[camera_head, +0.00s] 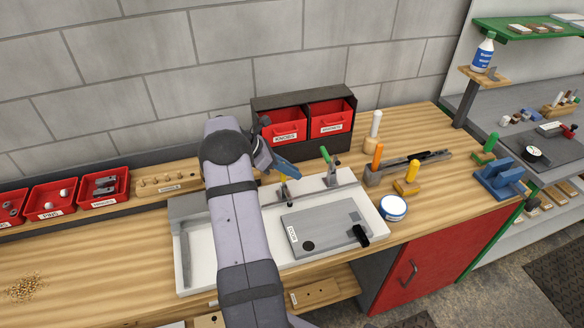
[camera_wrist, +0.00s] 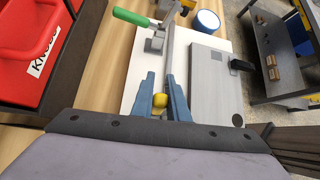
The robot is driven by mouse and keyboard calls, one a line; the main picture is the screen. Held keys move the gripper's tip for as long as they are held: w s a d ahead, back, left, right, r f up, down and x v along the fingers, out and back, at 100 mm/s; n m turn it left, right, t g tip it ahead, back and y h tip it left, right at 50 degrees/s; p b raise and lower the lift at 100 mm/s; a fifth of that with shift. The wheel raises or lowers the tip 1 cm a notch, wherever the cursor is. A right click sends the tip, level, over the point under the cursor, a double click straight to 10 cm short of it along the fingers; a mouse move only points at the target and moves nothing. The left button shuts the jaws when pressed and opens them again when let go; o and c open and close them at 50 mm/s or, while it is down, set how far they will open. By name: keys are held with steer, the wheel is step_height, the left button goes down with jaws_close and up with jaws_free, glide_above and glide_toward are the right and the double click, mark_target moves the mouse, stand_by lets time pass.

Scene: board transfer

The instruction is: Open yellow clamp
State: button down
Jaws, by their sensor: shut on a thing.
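The yellow clamp shows mainly as its yellow handle tip (camera_wrist: 159,101) in the wrist view, between the blue fingers of my gripper (camera_wrist: 163,98). The fingers are shut on that handle. In the head view my gripper (camera_head: 287,172) is over the back part of the white fixture tray, and the clamp's body is mostly hidden by it. A green-handled clamp (camera_head: 329,161) stands to the right on the same tray; its green handle (camera_wrist: 130,17) also shows in the wrist view. A grey board (camera_head: 325,228) lies flat on the tray in front of the clamps.
The white tray (camera_head: 270,262) sits on the wooden bench. Behind is a dark rack with red bins (camera_head: 289,125). To the right are a blue-and-white tin (camera_head: 394,208), tools with orange (camera_head: 377,155) and yellow (camera_head: 412,172) handles, and a blue stand (camera_head: 500,180).

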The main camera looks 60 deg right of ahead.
steer(key=shift+w+d+f+n+g+y+b, duration=0.15)
steer(key=shift+w+d+n+g+y+b, duration=0.35)
steer(key=shift+d+g+b, duration=0.2)
steer(key=shift+w+b, duration=0.1)
steer(key=shift+b, duration=0.35)
steer(key=c, duration=1.7)
jaws_free()
steer(key=shift+a, duration=0.1)
steer(key=shift+r+p, duration=0.3)
steer(key=shift+r, duration=4.8)
